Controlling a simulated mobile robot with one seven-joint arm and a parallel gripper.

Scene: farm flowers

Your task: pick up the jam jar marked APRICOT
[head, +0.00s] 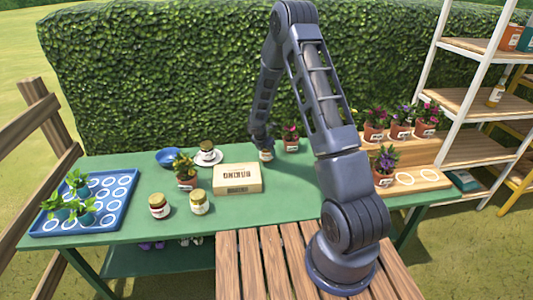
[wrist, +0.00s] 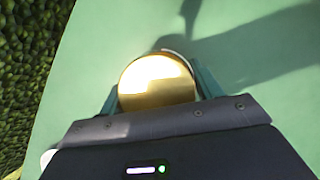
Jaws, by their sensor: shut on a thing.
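My gripper (head: 264,142) points down at the back of the green table, left of the pot with pink flowers. It is shut on a jar (head: 267,155) with a pale label, which I cannot read. In the wrist view the jar's shiny gold lid (wrist: 156,82) sits between the jaws; its body is mostly hidden below the lid. Other jars are a dark red one (head: 159,205) and a yellow one (head: 199,203) at the front, and a dark one (head: 207,148) on a white saucer (head: 210,161). Their labels are too small to read.
A cardboard box (head: 237,179) lies in front of my gripper. A blue bowl (head: 168,157), a potted plant (head: 186,171) and a blue tray (head: 122,205) stand to the left. A pink-flowered pot (head: 291,143) is close on the right. The hedge (head: 150,80) rises behind the table.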

